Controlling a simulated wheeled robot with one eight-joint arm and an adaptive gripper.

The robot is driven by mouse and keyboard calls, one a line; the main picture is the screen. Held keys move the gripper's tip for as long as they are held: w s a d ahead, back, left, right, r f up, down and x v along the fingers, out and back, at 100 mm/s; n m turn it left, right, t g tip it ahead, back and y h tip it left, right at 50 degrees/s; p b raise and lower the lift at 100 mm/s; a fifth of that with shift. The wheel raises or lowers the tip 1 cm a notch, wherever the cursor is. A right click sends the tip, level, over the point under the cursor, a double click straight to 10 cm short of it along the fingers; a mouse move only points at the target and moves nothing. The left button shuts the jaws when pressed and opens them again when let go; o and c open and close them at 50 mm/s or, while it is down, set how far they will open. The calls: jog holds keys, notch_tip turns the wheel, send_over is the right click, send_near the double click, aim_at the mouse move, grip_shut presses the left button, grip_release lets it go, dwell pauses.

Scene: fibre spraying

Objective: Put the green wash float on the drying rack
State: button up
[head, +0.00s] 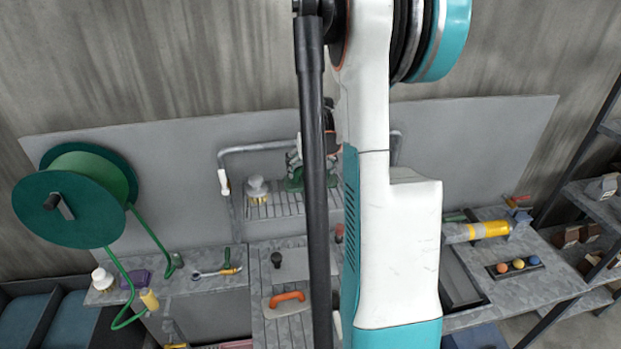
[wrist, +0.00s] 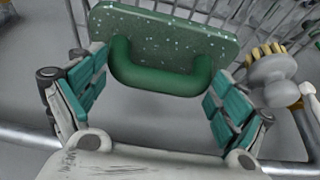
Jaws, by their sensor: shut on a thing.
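The green wash float (wrist: 165,35) is a speckled green plate with a thick green handle. In the wrist view my gripper (wrist: 158,84) has a teal-padded finger at each end of the handle and is shut on it. In the head view the float (head: 293,181) shows at the drying rack (head: 262,212), partly hidden behind my arm. The rack is a slatted shelf with a bent grey pipe frame. Its wires also show behind the float in the wrist view (wrist: 268,18). I cannot tell whether the float touches the rack.
A grey brush with yellow bristles (wrist: 275,70) stands close to the right of my gripper; it also shows in the head view (head: 257,189). A green hose reel (head: 85,185) is at the left. An orange-handled float (head: 287,299) lies on the front bench.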

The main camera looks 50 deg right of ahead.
aim_at(310, 179)
jog(key=shift+f, duration=2)
jog(key=o, duration=0.9)
jog(key=shift+c, duration=0.2)
jog(key=shift+r, duration=0.15)
jog(key=v, duration=1.2)
jog(key=shift+a, duration=0.1)
